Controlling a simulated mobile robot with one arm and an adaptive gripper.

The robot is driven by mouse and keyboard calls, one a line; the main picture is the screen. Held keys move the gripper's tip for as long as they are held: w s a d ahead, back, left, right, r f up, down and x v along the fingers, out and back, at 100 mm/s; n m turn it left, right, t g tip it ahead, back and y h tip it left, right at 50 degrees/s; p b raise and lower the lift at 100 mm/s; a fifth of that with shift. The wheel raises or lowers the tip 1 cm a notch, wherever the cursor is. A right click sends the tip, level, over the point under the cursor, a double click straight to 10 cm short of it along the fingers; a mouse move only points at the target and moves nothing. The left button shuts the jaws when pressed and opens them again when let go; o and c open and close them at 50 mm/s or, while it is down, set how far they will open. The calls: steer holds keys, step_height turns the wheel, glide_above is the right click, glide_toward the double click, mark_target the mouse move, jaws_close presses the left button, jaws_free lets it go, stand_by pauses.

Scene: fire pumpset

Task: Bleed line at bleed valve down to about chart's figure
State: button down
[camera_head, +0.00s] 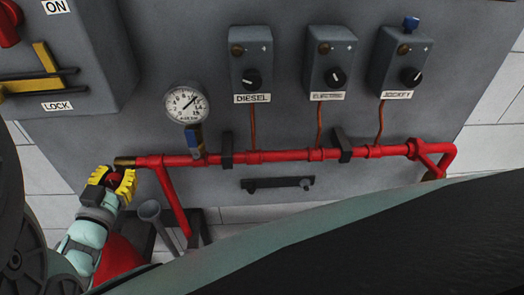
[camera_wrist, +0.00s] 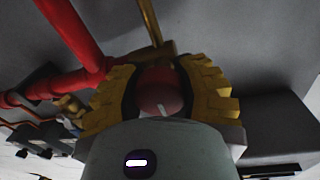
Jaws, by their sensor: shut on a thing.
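The bleed valve's red knob (camera_head: 114,180) is at the left end of the red pipe line (camera_head: 285,155), by a brass fitting (camera_head: 125,161). My gripper (camera_head: 113,184) has its yellow jaws closed around this knob. In the wrist view the red knob (camera_wrist: 160,88), with a pale mark on its face, sits between both jaws (camera_wrist: 158,95). The round pressure gauge (camera_head: 187,103) stands above the line. Its needle points up and right; the exact reading is too small to tell. No chart shows in either view.
Boxes labelled DIESEL (camera_head: 251,62), ELECTRIC (camera_head: 328,60) and JOCKEY (camera_head: 398,60) carry black knobs. A grey funnel-like cup (camera_head: 150,210) stands close to my gripper.

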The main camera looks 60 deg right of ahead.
mark_target(112, 185)
steer(key=shift+r, duration=0.1)
steer(key=shift+d+n, duration=0.1)
steer(key=shift+n, duration=1)
steer(key=n, duration=0.3)
steer(key=shift+n, duration=0.3)
steer(key=shift+c, duration=2.4)
jaws_free()
steer(key=v, duration=0.7)
steer(key=shift+s+a, duration=0.15)
steer(key=shift+a, duration=0.25)
